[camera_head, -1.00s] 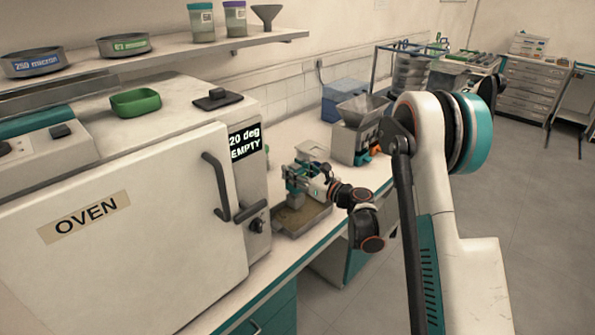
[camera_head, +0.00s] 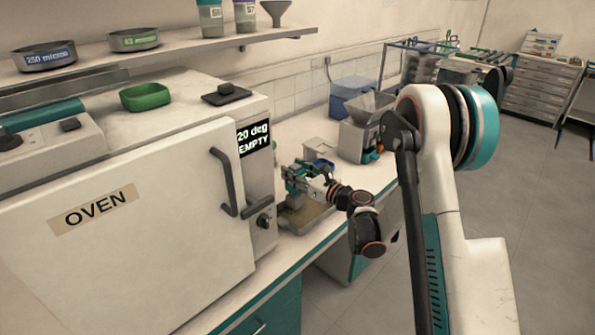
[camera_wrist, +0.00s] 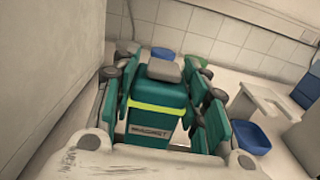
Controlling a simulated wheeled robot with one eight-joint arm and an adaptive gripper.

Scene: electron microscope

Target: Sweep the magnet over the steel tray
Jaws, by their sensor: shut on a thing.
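The magnet (camera_wrist: 158,105) is a dark green block with a yellow-green band, a label and a grey top. My gripper (camera_wrist: 160,92) is shut on it, with a finger along each side. In the head view my gripper (camera_head: 297,180) is over the steel tray (camera_head: 306,216), beside the oven's right side. The tray is shallow, with a brownish inside. Its far part is hidden behind the gripper. Whether the magnet touches the tray's contents I cannot tell.
The oven (camera_head: 130,205) with its protruding handle (camera_head: 224,185) stands close to the left of the tray. A blue dish (camera_wrist: 252,138) and a machine with a hopper (camera_head: 362,130) stand beyond on the bench. The floor at the right is open.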

